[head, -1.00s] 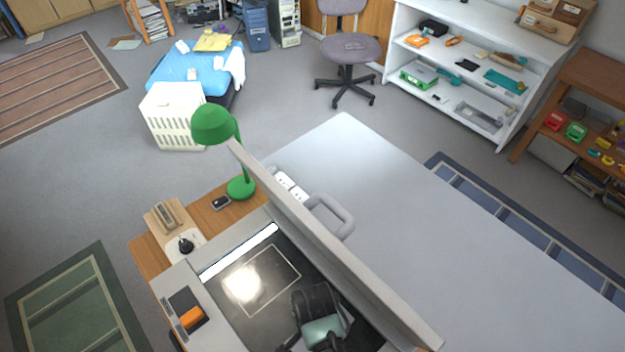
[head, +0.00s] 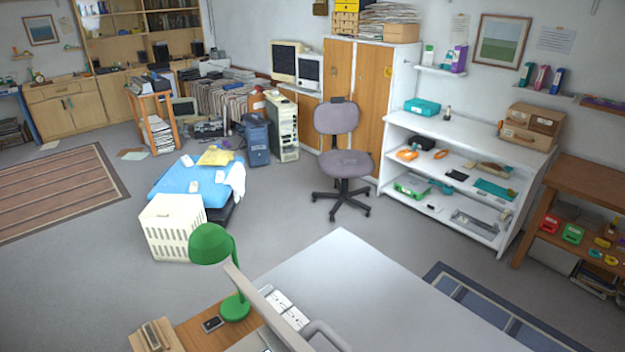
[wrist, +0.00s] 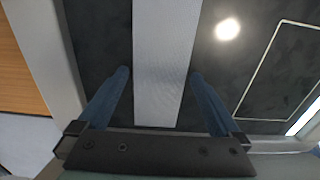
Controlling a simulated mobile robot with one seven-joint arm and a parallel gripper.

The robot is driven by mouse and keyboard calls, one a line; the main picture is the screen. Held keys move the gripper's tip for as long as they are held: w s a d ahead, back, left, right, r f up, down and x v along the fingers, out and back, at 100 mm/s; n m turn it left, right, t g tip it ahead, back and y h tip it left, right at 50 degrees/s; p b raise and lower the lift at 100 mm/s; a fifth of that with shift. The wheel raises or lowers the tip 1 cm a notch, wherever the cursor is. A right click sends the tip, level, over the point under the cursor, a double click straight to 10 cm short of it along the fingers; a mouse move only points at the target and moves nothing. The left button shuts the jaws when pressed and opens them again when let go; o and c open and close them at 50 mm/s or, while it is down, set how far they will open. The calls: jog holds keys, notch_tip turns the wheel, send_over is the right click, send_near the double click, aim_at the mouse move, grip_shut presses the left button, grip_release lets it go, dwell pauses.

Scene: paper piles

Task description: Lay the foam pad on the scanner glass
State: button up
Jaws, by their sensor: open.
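In the wrist view, my gripper (wrist: 159,75) is open, with one blue finger on each side of a pale grey, finely textured strip that looks like the foam pad (wrist: 165,50). The pad lies over the dark scanner glass (wrist: 245,75), and its far end runs out of the top of the picture. I cannot tell whether the fingers touch it. A thin pale outline and a bright reflection show on the glass to the right. In the head view, the scanner's raised lid (head: 255,300) shows at the bottom; my gripper and the glass are out of that picture.
A green lamp (head: 235,305) stands close beside the lid, near a small dark device (head: 212,324). A wide grey tabletop (head: 370,285) behind the lid is mostly bare. A cream crate (head: 172,230) and an office chair (head: 345,160) stand on the floor beyond.

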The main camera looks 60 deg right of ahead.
notch_tip(320, 180, up, 12)
jog(key=shift+f, duration=0.15)
dwell(0.3)
jog(key=w+d+r+n+t+h, duration=0.25)
jog(key=w+r+n+t, duration=0.3)
jog(key=w+r, duration=0.8)
jog(key=w+a+r+n+t+h, duration=0.1)
jog(key=w+a+r+n+t, duration=0.25)
jog(key=w+r, duration=0.45)
jog(key=w+a+r+n+t+h, duration=0.15)
jog(key=w+r+t, duration=0.35)
jog(key=r, duration=0.7)
jog(key=a+r+n+t+y, duration=0.1)
jog(key=a+r+n+t, duration=0.15)
jog(key=r, duration=0.55)
jog(key=a+r+n+t+y, duration=0.1)
jog(key=a+r+n+t, duration=0.2)
jog(key=r, duration=0.6)
jog(key=s+a+r+n+t+y, duration=0.1)
jog(key=s+a+r+t, duration=0.3)
jog(key=r, duration=0.5)
jog(key=s+a+r+n+t+y, duration=0.2)
jog(key=s+a+r+n+t, duration=0.1)
jog(key=s+a+r, duration=0.3)
notch_tip(320, 180, up, 4)
jog(key=shift+s+f+n+t, duration=0.2)
jog(key=shift+s+n+t, duration=0.25)
jog(key=shift+s, duration=0.5)
